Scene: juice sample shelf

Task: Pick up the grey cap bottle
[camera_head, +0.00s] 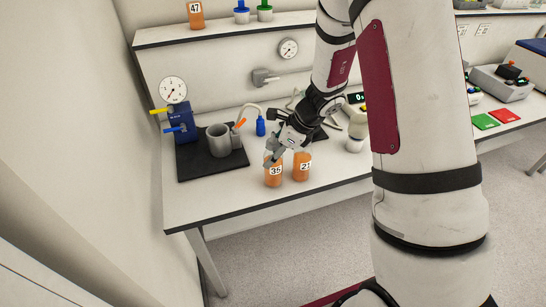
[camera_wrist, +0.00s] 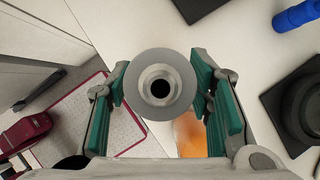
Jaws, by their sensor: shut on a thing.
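The grey cap bottle (camera_wrist: 161,66) is seen from above in the wrist view, its round grey cap with a dark centre hole between the green finger pads. In the head view it is the orange bottle labelled 35 (camera_head: 273,178), near the front edge of the bench, its top covered by the fingers. My gripper (camera_head: 274,156) comes down on it from above and is shut on it. In the wrist view my gripper (camera_wrist: 161,100) has a pad on each side of the bottle. I cannot tell whether the bottle's base touches the bench.
Another orange bottle (camera_head: 302,167) labelled with a number starting with 2 stands close on the right. A grey cup (camera_head: 219,140) and a blue gauge device (camera_head: 180,124) stand on a dark mat at the left. A shelf (camera_head: 220,31) with bottles is above. The bench front left is clear.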

